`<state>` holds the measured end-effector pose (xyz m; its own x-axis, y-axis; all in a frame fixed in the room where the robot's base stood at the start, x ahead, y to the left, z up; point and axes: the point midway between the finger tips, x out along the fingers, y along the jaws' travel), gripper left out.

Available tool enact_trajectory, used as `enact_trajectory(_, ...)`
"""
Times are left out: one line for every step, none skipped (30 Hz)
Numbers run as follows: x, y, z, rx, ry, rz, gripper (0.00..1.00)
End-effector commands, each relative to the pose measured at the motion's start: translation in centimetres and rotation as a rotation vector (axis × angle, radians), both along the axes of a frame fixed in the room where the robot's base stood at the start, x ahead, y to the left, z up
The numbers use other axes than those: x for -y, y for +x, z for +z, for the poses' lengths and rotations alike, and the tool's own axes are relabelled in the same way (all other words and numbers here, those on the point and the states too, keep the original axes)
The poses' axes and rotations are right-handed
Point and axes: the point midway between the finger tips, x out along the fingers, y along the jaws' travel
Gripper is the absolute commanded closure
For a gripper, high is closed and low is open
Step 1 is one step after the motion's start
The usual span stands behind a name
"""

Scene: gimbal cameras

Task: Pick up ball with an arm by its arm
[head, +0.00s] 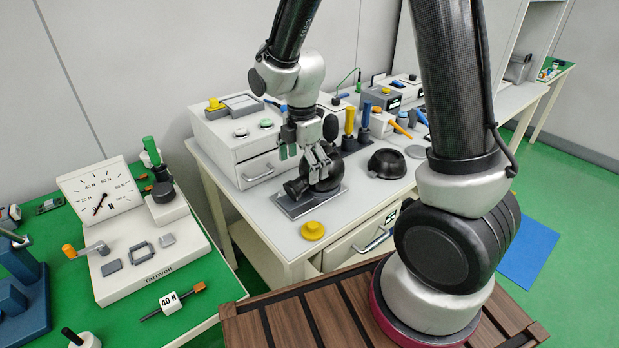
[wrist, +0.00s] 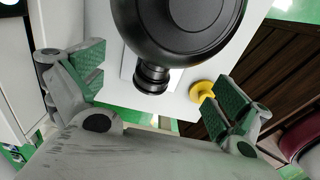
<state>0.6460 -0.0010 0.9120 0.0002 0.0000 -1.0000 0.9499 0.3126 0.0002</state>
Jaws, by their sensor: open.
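The black ball with an arm (wrist: 190,25) fills the top middle of the wrist view, and its short ribbed arm (wrist: 152,76) points down between my fingers. In the head view the ball (head: 329,181) sits on a grey plate (head: 290,210) on the white table, partly hidden behind my gripper, with its arm (head: 296,188) towards the left. My gripper (head: 304,158) is open above it. In the wrist view my gripper (wrist: 156,88) has its green-padded fingers on either side of the stub, with visible gaps. I see no contact.
A yellow knob (head: 313,230) lies at the table's front edge, near the plate. A black dome (head: 387,163) stands to the right. A white drawer box (head: 240,150) is at the left, and upright yellow and blue handles (head: 350,121) stand behind the ball.

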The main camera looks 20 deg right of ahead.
Motion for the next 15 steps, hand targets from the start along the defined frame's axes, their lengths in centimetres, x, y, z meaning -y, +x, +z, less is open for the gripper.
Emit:
enact_trajectory(0.1, 0.0, -0.7, -0.005, -0.002, -0.001, 0.00)
enact_trajectory(0.1, 0.0, -1.1, -0.004, -0.001, -0.001, 0.00)
enact_trajectory(0.1, 0.1, -1.7, -0.005, -0.002, -0.002, 0.00)
enact_trajectory(0.2, 0.2, -2.2, -0.006, -0.002, -0.002, 0.00)
enact_trajectory(0.2, 0.3, -2.7, -0.005, -0.002, -0.002, 0.00)
enact_trajectory(0.2, 0.4, -3.3, -0.006, -0.002, -0.002, 0.00)
enact_trajectory(0.2, 0.4, -3.8, -0.004, -0.001, -0.002, 0.00)
enact_trajectory(0.2, 0.4, -4.2, -0.005, -0.002, -0.002, 0.00)
enact_trajectory(0.2, 0.4, -4.7, -0.004, -0.001, -0.002, 0.00)
enact_trajectory(0.2, 0.4, -4.9, -0.002, -0.001, -0.002, 0.00)
enact_trajectory(0.2, 0.4, -5.1, -0.002, -0.001, -0.003, 0.00)
enact_trajectory(0.2, 0.4, -5.3, -0.002, -0.001, -0.003, 0.00)
enact_trajectory(0.2, 0.4, -5.4, -0.001, 0.000, -0.003, 0.00)
enact_trajectory(0.2, 0.5, -5.4, -0.001, 0.000, -0.003, 0.00)
enact_trajectory(0.2, 0.5, -5.4, 0.000, 0.000, -0.003, 0.00)
